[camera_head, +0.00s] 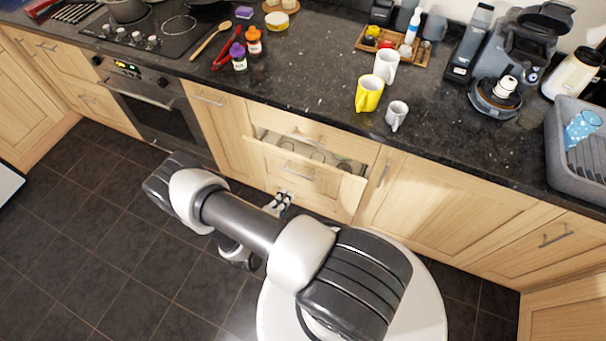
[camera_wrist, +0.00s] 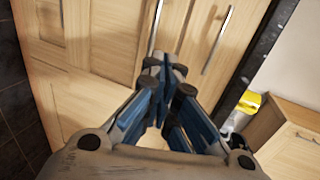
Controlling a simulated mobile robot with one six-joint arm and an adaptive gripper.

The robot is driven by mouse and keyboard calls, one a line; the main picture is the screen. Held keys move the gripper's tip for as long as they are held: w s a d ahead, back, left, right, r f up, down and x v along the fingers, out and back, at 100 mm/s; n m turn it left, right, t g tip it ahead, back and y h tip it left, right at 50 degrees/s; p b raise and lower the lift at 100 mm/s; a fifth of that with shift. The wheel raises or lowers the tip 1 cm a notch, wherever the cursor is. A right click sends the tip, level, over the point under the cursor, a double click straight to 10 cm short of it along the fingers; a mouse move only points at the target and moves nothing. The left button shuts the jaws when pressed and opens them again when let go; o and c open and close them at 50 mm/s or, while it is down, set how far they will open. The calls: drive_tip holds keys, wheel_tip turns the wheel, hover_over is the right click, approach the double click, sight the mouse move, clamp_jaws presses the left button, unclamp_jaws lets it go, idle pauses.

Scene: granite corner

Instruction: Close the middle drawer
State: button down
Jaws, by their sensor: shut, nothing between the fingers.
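The middle drawer (camera_head: 325,184) is pulled out of the light wood cabinet below the counter in the head view. Its top is open and round items show inside, too small to name. The top drawer front (camera_head: 335,143) above it is in line with the cabinet. My gripper (camera_head: 282,203) is low in front of the drawer stack, below the middle drawer's handle; I cannot tell whether it touches the front. In the wrist view my gripper (camera_wrist: 166,72) has its blue-padded fingertips together and nothing between them. Wood fronts and long metal handles lie beyond it.
On the dark counter (camera_head: 320,90) above stand a yellow mug (camera_head: 369,94), a white mug (camera_head: 387,66) and a small pale cup (camera_head: 397,115). An oven (camera_head: 150,110) is to the left and a closed cabinet door (camera_head: 440,205) to the right. The dark tiled floor (camera_head: 120,230) is clear at left.

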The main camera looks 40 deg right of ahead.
sight(305, 164)
drive_tip(key=b+x, duration=0.1)
drive_tip(key=x, duration=0.7)
drive_tip(key=r+b+x, duration=0.1)
drive_tip(key=x, duration=0.4)
drive_tip(key=shift+d+b, duration=0.25)
drive_tip(key=shift+b, duration=0.05)
drive_tip(key=shift+w+d, duration=0.15)
drive_tip(key=shift+d, duration=0.15)
